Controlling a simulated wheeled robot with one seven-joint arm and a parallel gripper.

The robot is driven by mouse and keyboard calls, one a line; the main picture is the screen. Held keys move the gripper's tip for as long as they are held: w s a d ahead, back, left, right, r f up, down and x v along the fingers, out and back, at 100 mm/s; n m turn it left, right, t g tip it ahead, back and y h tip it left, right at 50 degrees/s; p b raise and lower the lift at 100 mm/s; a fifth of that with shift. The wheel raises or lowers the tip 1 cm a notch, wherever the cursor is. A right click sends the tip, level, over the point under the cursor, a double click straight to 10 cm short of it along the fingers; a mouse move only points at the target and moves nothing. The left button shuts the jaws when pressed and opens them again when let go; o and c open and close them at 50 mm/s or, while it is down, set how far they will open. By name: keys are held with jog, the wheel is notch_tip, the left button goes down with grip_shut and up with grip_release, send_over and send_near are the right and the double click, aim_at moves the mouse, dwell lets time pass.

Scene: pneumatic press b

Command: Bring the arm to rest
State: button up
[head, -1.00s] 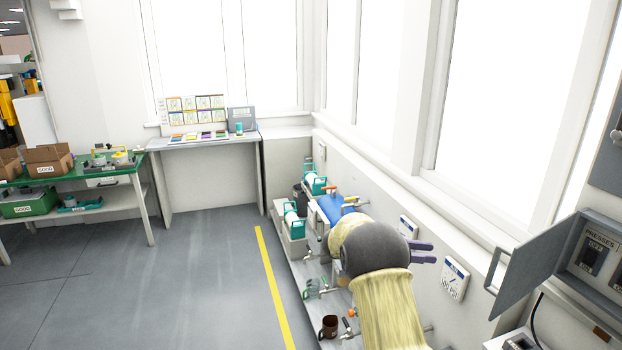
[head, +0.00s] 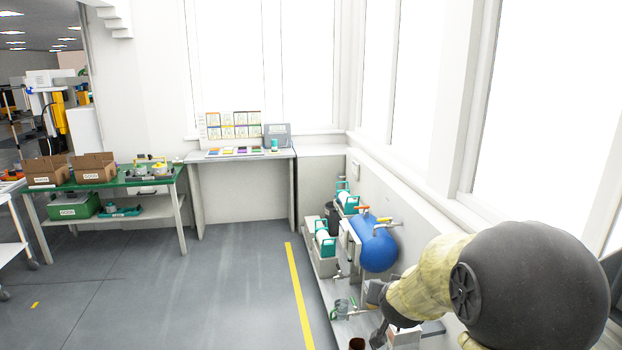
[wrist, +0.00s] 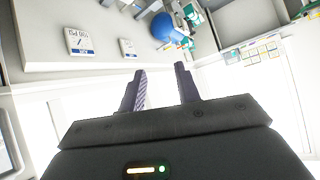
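My gripper (wrist: 160,69) shows in the wrist view with its two dark fingers apart and nothing between them. Behind the fingers are the pale wall and bright windows, seen upside down. In the head view my arm reaches in from the right edge, bent, with a big dark rounded joint and a yellowish sleeve. Its far end points down and left, in front of the bench below the blue tank (head: 378,249). I cannot make out the fingers clearly in the head view. The tank also shows in the wrist view (wrist: 162,27).
Teal-and-white units (head: 325,240) stand left of the tank along the right wall. A green table (head: 150,181) with cardboard boxes (head: 94,167) stands at the left.

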jog(key=s+a+f+n+g+y, duration=0.1)
jog(key=s+f+n+g, duration=0.1)
jog(key=s, duration=0.9)
jog(key=s+a+f+n+g, duration=0.1)
jog(key=s+f+g, duration=0.4)
jog(key=s, duration=0.7)
jog(key=shift+s+a+f+n+g+y, duration=0.2)
jog(key=shift+a+f+n+g+y, duration=0.05)
jog(key=shift+a+n+g+y, duration=0.2)
jog(key=shift+w, duration=0.1)
